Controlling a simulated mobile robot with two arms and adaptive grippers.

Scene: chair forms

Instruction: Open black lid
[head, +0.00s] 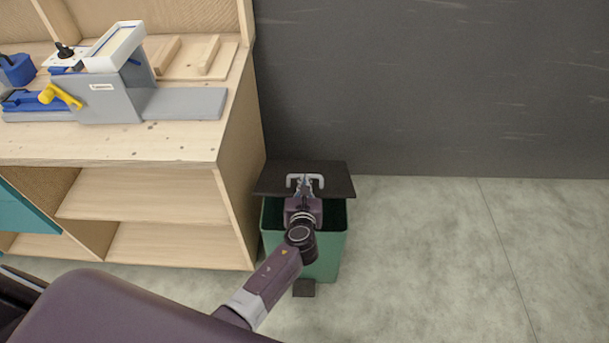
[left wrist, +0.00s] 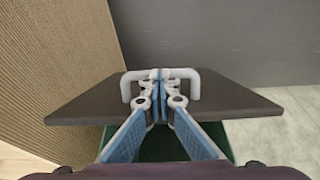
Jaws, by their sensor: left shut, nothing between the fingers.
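The black lid (head: 335,178) sits over the back of a green bin (head: 328,262) and looks raised from it. The bin's dark inside shows below the lid's front edge. A light grey handle (head: 319,180) is on the lid; it also shows in the left wrist view (left wrist: 193,84). My left gripper (head: 305,186) is over the lid's middle, its fingertips at the handle, between its two ends. Its blue-padded fingers (left wrist: 160,90) are shut with nothing between them. Whether they touch the handle is unclear. My right gripper is not in view.
A wooden workbench (head: 180,145) with shelves stands close to the left of the bin, bearing a grey and blue device (head: 100,95). A dark wall (head: 430,80) is behind. A black pedal (head: 304,288) is at the bin's front. The floor to the right is clear.

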